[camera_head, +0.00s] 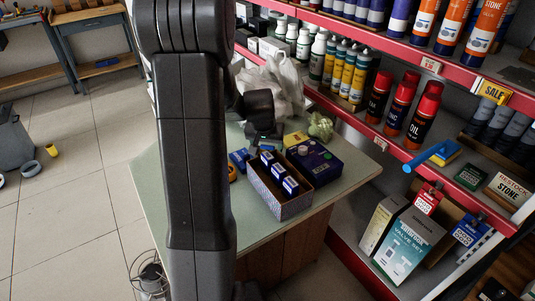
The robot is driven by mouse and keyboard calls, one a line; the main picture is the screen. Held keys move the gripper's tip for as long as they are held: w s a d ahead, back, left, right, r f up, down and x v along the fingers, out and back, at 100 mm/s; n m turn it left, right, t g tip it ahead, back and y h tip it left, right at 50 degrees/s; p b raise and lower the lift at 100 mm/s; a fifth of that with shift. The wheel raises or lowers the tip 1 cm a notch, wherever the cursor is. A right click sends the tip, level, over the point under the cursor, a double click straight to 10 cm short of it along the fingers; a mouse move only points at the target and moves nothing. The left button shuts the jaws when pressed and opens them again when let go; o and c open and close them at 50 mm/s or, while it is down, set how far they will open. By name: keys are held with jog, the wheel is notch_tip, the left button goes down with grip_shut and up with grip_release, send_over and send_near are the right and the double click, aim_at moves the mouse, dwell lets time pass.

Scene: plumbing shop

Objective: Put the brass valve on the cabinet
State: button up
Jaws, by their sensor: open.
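The cabinet (185,205) has a pale green top and brown wooden sides, and stands in the middle, partly behind my arm. My gripper (264,142) is open above the far part of the cabinet top, close to the boxes there. I cannot make out the brass valve for certain. A small orange-yellow thing (232,173) peeks out from behind my arm on the cabinet top, too hidden to name. My arm covers much of the left half of the top.
On the cabinet are an open carton (283,205) with small blue boxes, a dark blue box (314,162), a yellow box (294,139), a green mesh bundle (320,126) and a plastic bag (275,85). Red-edged shelves (350,122) with bottles and cans stand close on the right.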

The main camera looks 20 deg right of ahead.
jog(key=shift+x, duration=1.1)
jog(key=c, duration=0.9)
